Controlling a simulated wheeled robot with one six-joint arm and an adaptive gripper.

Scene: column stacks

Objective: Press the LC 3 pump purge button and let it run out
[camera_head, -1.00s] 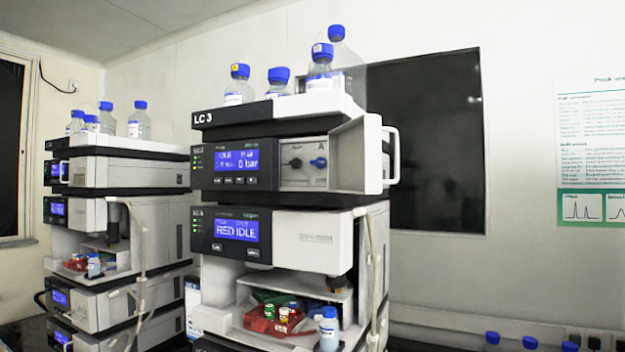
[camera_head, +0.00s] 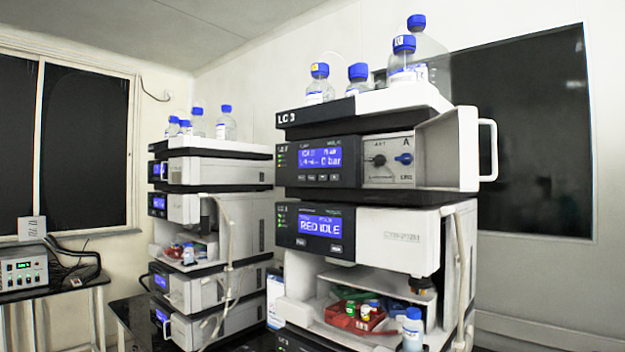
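The LC 3 stack (camera_head: 287,118) stands right of centre, with its label on the top tray. Its pump module (camera_head: 319,165) is just below, with a blue display that seems to read idle and 0 bar. A row of small buttons (camera_head: 318,178) sits under that display; their labels are too small to read. My gripper is not in view.
Blue-capped bottles (camera_head: 320,85) stand on top of the stack. A red tray (camera_head: 352,318) with vials and a bottle (camera_head: 413,330) sit in the lower bay. Another stack (camera_head: 215,170) stands behind left. A bench with a small instrument (camera_head: 22,268) is at far left.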

